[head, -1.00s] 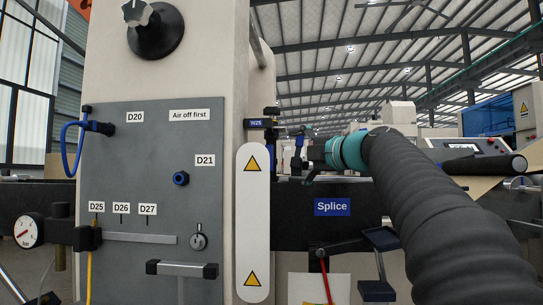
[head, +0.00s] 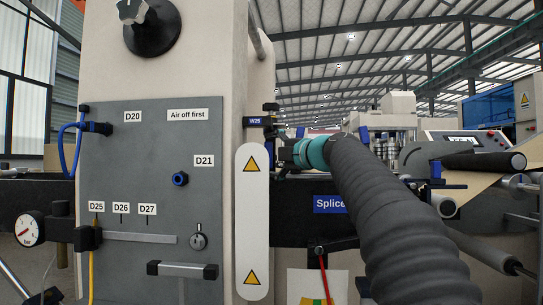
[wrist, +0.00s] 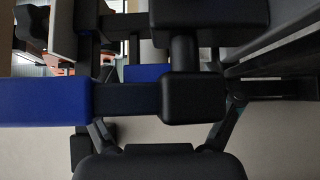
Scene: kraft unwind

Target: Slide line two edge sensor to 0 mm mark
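My gripper (head: 284,155) is at the end of my dark arm with its teal band, close to the blue-and-black bracket tagged W25 (head: 262,121). Its fingers are small and dark in the head view. In the wrist view a blue block (wrist: 45,101) and a black block (wrist: 193,99) on a dark bar fill the near view. Behind them the finger links of my gripper (wrist: 168,115) spread apart; the fingertips are partly hidden. No grip on anything is visible. I cannot tell for sure which part is the line two edge sensor, and no 0 mm mark is readable.
A grey panel (head: 140,185) with tags D20 to D27 stands at left, with a pressure gauge (head: 29,230) beside it. A white guard strip (head: 252,222) with warning triangles is left of my arm. A Splice sign (head: 328,204) and rollers (head: 505,162) are near my arm.

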